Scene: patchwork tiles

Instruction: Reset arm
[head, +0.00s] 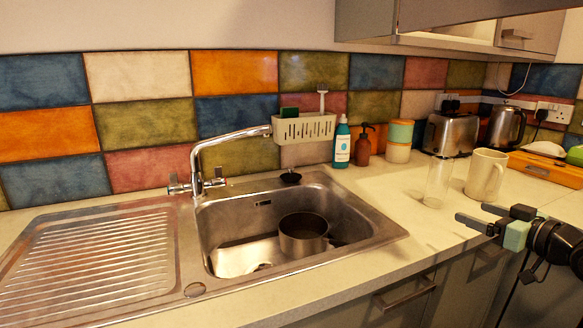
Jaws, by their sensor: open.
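My gripper (478,221) is at the right of the head view, with its two dark fingers pointing left and spread apart. It is open, and nothing shows between the fingers. It is over the front edge of the worktop (390,195). A clear glass (438,183) stands upright behind and left of the fingertips. A cream mug (485,175) stands upright behind the gripper. Neither appears held. My dark arm runs out of the picture at the right edge.
A metal sink (225,210) holds a pot (303,235). A tap (215,160) stands behind it. Bottles (342,143), a toaster (450,132), a kettle (505,127) and a wooden box (548,168) line the back. A wall cupboard (480,30) overhangs the right. Worktop between sink and glass is clear.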

